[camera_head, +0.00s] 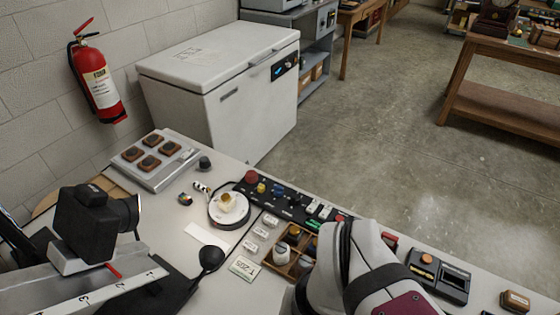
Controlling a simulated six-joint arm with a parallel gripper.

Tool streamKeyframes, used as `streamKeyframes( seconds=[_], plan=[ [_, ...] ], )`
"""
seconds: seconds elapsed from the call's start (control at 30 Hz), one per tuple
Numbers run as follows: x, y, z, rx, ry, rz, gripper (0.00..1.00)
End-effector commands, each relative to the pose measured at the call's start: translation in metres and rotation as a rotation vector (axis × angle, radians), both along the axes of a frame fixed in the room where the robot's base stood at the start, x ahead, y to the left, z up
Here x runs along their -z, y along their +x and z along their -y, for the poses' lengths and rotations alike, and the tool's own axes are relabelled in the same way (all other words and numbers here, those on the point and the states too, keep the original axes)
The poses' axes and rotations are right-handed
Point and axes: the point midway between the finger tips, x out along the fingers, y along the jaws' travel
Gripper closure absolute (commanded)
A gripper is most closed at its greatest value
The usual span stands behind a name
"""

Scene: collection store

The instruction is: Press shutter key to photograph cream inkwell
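A black camera (92,222) sits on a grey rail at the left, its lens facing right. A small cream and yellowish-brown object (229,203) stands on a round white turntable (225,218); it may be the cream inkwell, but it is too small to be sure. A whitish jar (281,253) sits in a compartment of a wooden tray (290,237). A black strip of coloured knobs and keys (288,204) runs behind the turntable and tray; I cannot tell which is the shutter key. My arm covers the table at lower middle; my gripper does not show.
A grey board with several brown blocks (158,158) lies at the back left. A black spoon-shaped thing (208,260) stands before the turntable. Small labels and a white card (207,237) lie nearby. A black device with an orange button (437,277) is right of my arm.

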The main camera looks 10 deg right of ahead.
Motion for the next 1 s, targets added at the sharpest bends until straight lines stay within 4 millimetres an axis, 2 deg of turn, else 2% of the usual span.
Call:
streamKeyframes(
  seconds=[0.03, 0.2, 1.0],
  plan=[
    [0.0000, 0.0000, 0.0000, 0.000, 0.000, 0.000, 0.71],
    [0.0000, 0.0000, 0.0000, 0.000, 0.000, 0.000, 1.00],
    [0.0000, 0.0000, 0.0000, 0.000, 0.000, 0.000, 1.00]
  ],
)
